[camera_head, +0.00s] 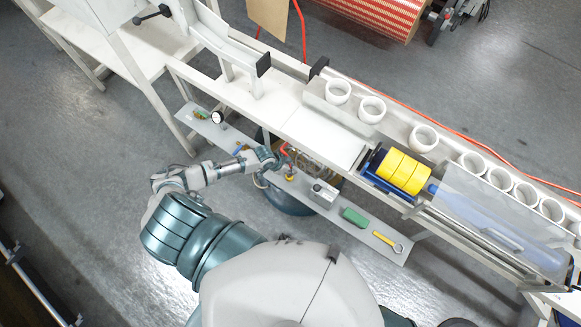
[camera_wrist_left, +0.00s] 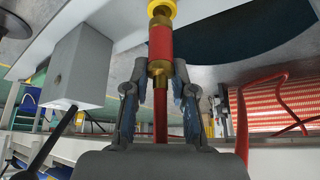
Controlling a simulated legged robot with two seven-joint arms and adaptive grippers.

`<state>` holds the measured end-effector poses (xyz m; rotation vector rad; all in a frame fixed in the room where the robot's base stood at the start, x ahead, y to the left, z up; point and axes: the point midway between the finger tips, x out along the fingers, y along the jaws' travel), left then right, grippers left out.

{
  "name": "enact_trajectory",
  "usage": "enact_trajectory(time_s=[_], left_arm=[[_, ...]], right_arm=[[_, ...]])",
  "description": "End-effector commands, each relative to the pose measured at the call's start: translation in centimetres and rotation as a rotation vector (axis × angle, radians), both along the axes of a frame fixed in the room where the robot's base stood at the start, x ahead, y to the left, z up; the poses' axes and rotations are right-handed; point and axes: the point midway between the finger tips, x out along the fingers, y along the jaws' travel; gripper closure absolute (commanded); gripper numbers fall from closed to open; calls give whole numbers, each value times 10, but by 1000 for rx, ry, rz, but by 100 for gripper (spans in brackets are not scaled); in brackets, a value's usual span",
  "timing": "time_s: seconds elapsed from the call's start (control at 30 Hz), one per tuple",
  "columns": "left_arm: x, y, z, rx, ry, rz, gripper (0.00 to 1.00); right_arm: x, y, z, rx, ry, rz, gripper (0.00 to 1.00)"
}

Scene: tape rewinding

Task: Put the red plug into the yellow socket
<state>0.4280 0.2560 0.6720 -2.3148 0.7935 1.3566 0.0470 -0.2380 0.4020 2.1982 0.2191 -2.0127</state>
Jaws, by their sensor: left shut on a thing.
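The red plug (camera_wrist_left: 160,45), a red cylinder with brass parts, stands upright in the left wrist view with a red hose running down from it. My left gripper (camera_wrist_left: 160,78) is shut on the plug's lower brass part, one finger on each side. The yellow socket (camera_wrist_left: 162,7) is at the top edge of that view, in line with the plug's far end. They appear to touch, but I cannot tell how deep the plug sits. In the head view, my left gripper (camera_head: 281,160) is beside the yellow socket (camera_head: 290,177) at the narrow shelf. My right gripper is not in view.
A grey box (camera_wrist_left: 80,68) stands left of the plug in the wrist view. In the head view, the shelf holds a grey box (camera_head: 323,193), a green block (camera_head: 354,216) and a yellow tool (camera_head: 385,239). The white bench (camera_head: 310,130) with yellow and white rolls is behind.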

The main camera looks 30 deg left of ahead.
Motion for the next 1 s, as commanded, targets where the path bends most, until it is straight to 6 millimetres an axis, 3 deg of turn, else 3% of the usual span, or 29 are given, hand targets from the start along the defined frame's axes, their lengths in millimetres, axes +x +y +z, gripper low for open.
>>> enact_trajectory(time_s=[1.0], left_arm=[[0,0,-15,-1,-1,0,100]], right_arm=[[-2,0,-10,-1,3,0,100]])
